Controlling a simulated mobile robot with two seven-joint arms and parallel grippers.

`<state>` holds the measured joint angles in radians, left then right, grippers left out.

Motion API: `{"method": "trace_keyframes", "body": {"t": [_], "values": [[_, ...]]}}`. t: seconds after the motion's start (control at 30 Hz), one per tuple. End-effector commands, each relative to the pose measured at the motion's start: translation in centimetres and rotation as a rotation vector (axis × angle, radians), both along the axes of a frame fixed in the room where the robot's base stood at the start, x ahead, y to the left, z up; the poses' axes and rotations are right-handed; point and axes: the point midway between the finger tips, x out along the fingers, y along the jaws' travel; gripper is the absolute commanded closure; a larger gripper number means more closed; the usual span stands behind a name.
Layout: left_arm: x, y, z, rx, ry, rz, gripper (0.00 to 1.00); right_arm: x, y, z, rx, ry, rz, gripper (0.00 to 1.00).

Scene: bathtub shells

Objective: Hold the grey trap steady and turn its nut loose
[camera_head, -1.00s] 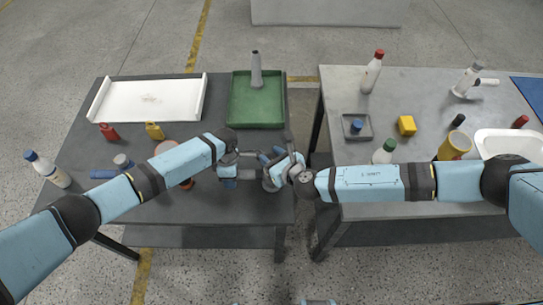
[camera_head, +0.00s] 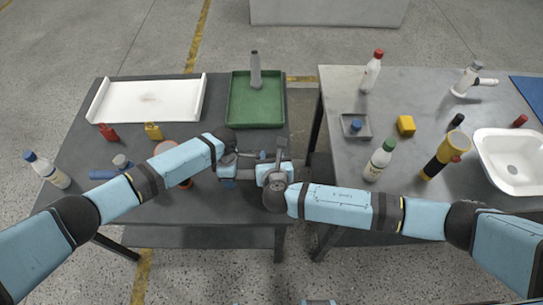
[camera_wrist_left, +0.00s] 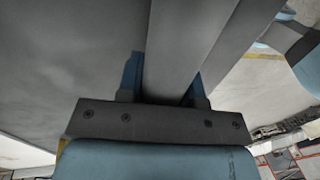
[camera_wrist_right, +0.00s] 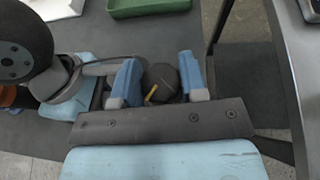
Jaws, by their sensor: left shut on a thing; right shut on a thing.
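The grey trap (camera_wrist_left: 178,45) shows in the left wrist view as a smooth grey pipe running between the blue fingers. My left gripper (camera_wrist_left: 166,82) is shut on this pipe. In the right wrist view, the dark round nut (camera_wrist_right: 163,76), with a yellow mark, sits between the blue fingers of my right gripper (camera_wrist_right: 159,82), which is shut on it. In the head view, my left gripper (camera_head: 230,172) and right gripper (camera_head: 270,168) are close together over the left table's right front part. They largely hide the trap and nut there. I cannot tell how loose the nut is.
A green tray (camera_head: 236,112) with a grey tapered piece (camera_head: 255,68) stands behind the grippers. A white tray (camera_head: 120,108) lies back left. The right table holds a green-capped bottle (camera_head: 377,163), a yellow cylinder (camera_head: 438,160) and a white basin (camera_head: 487,155). A gap separates the tables.

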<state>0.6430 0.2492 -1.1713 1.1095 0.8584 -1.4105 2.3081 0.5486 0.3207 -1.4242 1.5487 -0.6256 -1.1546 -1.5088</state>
Motion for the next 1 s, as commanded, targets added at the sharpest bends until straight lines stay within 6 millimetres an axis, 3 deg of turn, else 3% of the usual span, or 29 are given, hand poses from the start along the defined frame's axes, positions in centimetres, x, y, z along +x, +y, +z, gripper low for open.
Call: {"method": "trace_keyframes", "body": {"t": [0.37, 0.4, 0.5, 0.8, 1.0], "values": [[0.1, 0.0, 0.1, -0.001, -0.002, 0.001, 0.95, -0.1, -0.1, -0.1, -0.003, 0.002, -0.003, 0.85], [0.1, 0.0, 0.1, -0.001, -0.002, 0.002, 0.95, -0.1, -0.1, -0.1, -0.003, 0.002, -0.003, 0.52], [0.1, 0.0, 0.1, -0.001, -0.002, 0.001, 0.95, 0.0, -0.1, -0.1, -0.002, 0.002, -0.004, 0.35], [0.1, 0.0, 0.0, 0.000, -0.001, 0.001, 0.95, -0.2, 0.0, 0.0, 0.000, 0.001, -0.002, 0.35], [0.0, 0.0, 0.0, 0.000, -0.001, 0.001, 0.95, -2.8, -0.2, 1.0, 0.002, 0.004, -0.002, 0.35]]}}
